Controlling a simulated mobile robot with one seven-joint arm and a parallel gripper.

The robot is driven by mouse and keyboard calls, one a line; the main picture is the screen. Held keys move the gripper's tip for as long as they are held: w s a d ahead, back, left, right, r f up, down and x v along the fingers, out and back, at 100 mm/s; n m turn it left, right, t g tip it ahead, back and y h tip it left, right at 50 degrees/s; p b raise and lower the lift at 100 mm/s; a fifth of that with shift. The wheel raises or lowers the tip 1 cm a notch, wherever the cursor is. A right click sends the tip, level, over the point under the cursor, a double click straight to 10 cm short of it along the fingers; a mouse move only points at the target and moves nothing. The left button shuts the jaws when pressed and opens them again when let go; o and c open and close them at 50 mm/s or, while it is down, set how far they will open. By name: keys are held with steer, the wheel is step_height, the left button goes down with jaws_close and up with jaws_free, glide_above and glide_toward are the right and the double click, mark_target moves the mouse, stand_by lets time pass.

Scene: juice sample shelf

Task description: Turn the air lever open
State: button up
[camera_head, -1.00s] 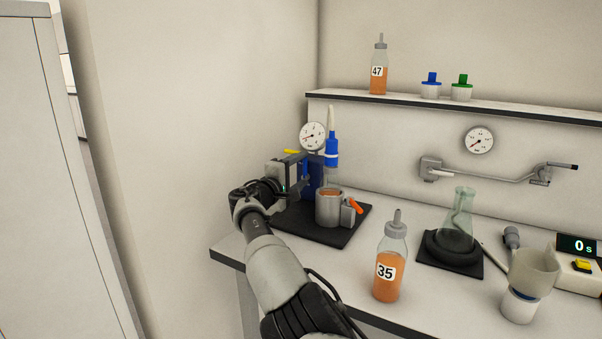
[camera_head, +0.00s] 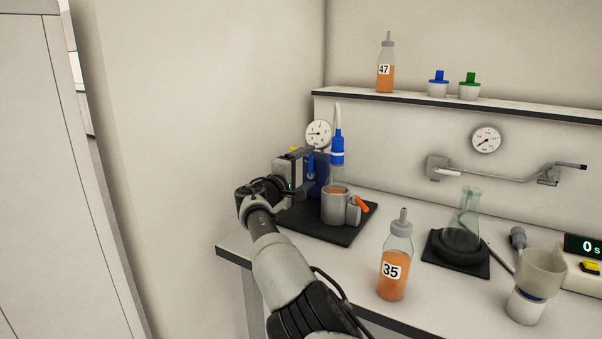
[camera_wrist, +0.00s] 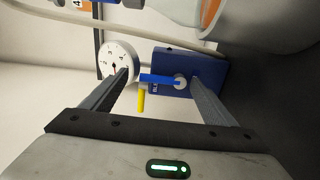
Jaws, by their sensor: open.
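I cannot read which is the air lever. My gripper (camera_wrist: 158,76) is open, its two fingers on either side of the levers; contact cannot be told. In the head view my gripper (camera_head: 298,168) is at the blue box (camera_head: 321,172), hiding part of it. The blue lever (camera_head: 311,165) and a bit of the yellow lever (camera_head: 293,150) show there. A round gauge (camera_head: 318,133) stands behind the box.
A steel cup (camera_head: 335,209) with orange liquid stands on a black base (camera_head: 315,229) close right of my gripper. Bottle 35 (camera_head: 395,275) stands at the front, a flask (camera_head: 464,220) further right. Bottle 47 (camera_head: 386,78) is on the shelf (camera_head: 420,98). A wall is at left.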

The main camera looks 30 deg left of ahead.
steer(key=shift+s+a+b, duration=0.2)
steer(key=shift+s+b, duration=0.15)
steer(key=shift+s, duration=0.1)
steer(key=s+a, duration=0.1)
steer(key=s, duration=1.5)
steer(key=shift+s+b, duration=0.25)
steer(key=shift+b, duration=0.2)
steer(key=shift+r, duration=0.15)
